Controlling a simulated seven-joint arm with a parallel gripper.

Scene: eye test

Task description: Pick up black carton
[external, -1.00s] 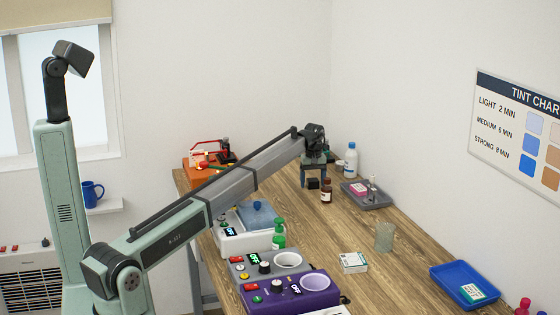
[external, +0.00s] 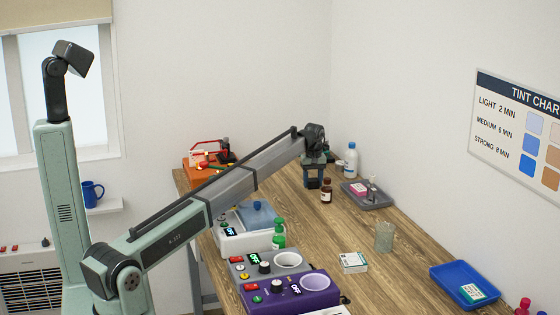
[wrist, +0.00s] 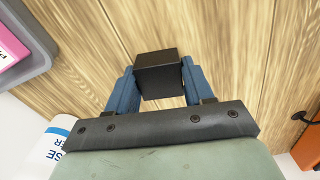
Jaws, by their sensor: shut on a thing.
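The black carton (wrist: 157,73) is a small dark box between the two blue fingers of my gripper (wrist: 158,80) in the wrist view. Both fingers press against its opposite sides, so my gripper is shut on it. In the external view my gripper (external: 313,178) points down at the far end of the wooden bench, with the carton small and dark between its fingers. I cannot tell whether the carton touches the bench or is just clear of it.
A brown bottle (external: 326,190) stands close to the right of my gripper. A white bottle (external: 351,160) and a grey tray (external: 381,201) with a pink box are further right. An orange case (external: 190,176) is to the left.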

